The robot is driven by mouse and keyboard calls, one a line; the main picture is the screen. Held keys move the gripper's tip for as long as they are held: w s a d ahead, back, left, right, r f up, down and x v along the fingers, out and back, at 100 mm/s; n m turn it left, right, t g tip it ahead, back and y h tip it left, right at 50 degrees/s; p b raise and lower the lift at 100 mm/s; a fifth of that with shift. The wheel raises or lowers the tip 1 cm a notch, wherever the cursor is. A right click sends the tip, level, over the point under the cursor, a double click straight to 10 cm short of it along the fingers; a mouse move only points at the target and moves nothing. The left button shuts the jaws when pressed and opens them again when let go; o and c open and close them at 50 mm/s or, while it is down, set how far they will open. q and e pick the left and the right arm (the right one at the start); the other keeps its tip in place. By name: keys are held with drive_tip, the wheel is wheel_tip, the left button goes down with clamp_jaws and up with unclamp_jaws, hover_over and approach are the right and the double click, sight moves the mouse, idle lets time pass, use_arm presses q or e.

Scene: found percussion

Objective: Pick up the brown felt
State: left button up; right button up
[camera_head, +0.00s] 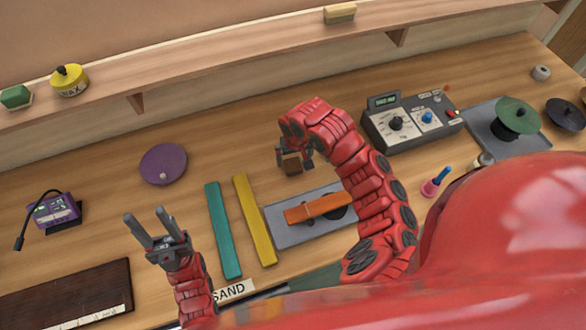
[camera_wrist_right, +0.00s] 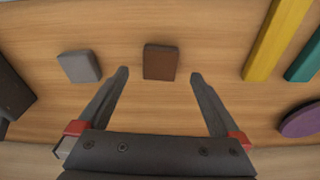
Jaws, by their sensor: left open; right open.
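The brown felt (camera_head: 291,166) is a small brown block on the wooden bench, below my right gripper (camera_head: 295,156) in the head view. In the right wrist view, the brown felt (camera_wrist_right: 161,61) lies between and slightly beyond the two open fingertips of my right gripper (camera_wrist_right: 158,75). Bare bench shows on both sides of it, and no finger visibly touches it. The remaining height above the bench is hard to judge. My left gripper (camera_head: 146,217) is open and empty at the lower left, far from the felt.
A teal bar (camera_head: 223,230) and a yellow bar (camera_head: 254,220) lie left of a grey plate (camera_head: 285,234) with an orange piece (camera_head: 318,208). A grey block (camera_wrist_right: 79,66) lies beside the felt. A purple disc (camera_head: 163,164) and a control box (camera_head: 410,122) stand farther off.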

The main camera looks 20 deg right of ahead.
sight(293, 164)
drive_tip(key=f+b, duration=0.2)
drive_tip(key=w+f+b, duration=0.1)
drive_tip(key=f+b, duration=0.1)
drive_tip(key=f, duration=0.1)
drive_tip(key=shift+w, duration=0.2)
drive_tip(key=shift+r, duration=0.1)
drive_tip(key=shift+c, duration=0.2)
